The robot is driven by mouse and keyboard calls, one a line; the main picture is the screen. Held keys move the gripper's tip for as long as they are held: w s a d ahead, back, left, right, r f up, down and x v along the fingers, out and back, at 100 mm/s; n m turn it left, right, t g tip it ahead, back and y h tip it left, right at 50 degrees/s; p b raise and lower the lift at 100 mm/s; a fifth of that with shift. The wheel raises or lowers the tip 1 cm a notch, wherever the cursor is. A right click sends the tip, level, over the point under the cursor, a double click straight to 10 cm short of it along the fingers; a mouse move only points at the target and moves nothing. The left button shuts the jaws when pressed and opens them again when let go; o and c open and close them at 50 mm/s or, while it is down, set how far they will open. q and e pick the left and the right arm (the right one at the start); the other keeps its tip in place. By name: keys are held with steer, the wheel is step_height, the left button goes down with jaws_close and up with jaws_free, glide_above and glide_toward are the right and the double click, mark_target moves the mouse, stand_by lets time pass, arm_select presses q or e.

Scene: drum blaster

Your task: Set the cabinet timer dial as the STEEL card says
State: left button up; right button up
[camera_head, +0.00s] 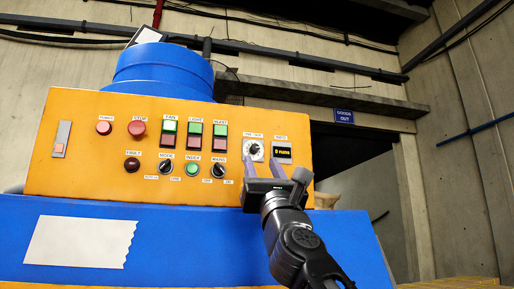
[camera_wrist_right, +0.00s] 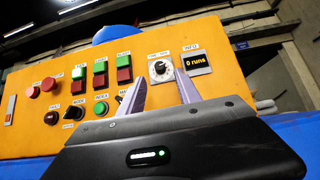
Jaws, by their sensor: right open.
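The timer dial (camera_head: 254,148) is a small dark knob on a white scale plate at the upper right of the orange panel. It also shows in the right wrist view (camera_wrist_right: 160,68). Its exact setting is too small to read. My right gripper (camera_head: 264,170) is open and empty, just below the dial and apart from it as far as I can see. Its two purple-grey fingers also show in the right wrist view (camera_wrist_right: 160,94), pointing up at the panel on either side below the dial. No STEEL card can be read in these views. My left gripper is not in view.
The orange panel (camera_head: 70,175) also carries red buttons, green and red rocker switches (camera_head: 195,135), lower knobs, and a small display (camera_head: 282,152) reading "0 runs" right of the dial. A blank-looking torn paper (camera_head: 80,241) is on the blue cabinet front. A blue drum (camera_head: 165,72) rises behind.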

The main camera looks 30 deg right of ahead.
mark_target(256, 150)
steer(key=p+x, duration=0.4)
steer(key=x, duration=0.1)
steer(key=shift+r, duration=0.15)
steer(key=shift+w+d+r+p, duration=0.15)
steer(key=shift+w+r+p, duration=0.05)
steer(key=shift+w+p, duration=0.2)
steer(key=shift+c, duration=0.4)
jaws_close()
